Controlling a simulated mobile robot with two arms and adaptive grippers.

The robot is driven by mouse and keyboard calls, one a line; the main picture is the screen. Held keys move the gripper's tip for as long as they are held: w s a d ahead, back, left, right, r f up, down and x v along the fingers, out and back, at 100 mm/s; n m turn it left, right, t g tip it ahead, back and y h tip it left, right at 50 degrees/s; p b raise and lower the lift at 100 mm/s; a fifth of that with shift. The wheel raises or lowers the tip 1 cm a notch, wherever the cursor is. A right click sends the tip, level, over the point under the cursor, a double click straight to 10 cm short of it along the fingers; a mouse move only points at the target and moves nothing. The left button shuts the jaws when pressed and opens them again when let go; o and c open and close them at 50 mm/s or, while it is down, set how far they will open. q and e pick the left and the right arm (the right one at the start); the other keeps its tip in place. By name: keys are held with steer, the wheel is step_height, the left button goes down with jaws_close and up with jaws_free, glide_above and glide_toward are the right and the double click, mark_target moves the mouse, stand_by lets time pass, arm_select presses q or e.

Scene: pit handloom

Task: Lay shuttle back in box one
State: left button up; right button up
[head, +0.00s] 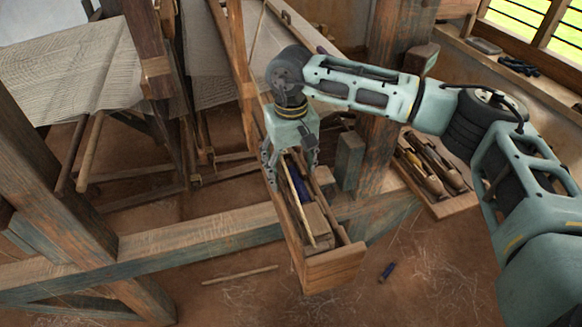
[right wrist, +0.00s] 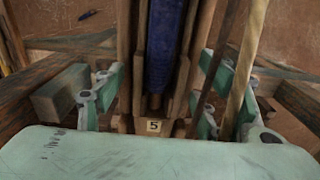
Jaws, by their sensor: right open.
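The shuttle, a wooden body around a blue yarn bobbin, lies lengthwise in the long wooden shuttle box (head: 335,270); its blue yarn (head: 299,187) shows below my gripper. In the right wrist view the blue bobbin (right wrist: 164,45) runs down the middle between wooden sides, above a small plate marked 5 (right wrist: 153,126). My right gripper (head: 290,168) points down over the box. Its fingers are open, one on each side of the shuttle; I cannot tell whether they touch it. My left gripper is out of view.
A pale stick (head: 299,200) lies along the box. A wooden tray (head: 445,208) with several shuttles stands to the right. A small blue bobbin (head: 387,271) and a thin stick (head: 240,274) lie on the floor. Loom posts and beams (head: 200,240) surround the box.

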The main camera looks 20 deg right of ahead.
steer(key=shift+r+p, duration=1.65)
steer(key=shift+r, duration=2.25)
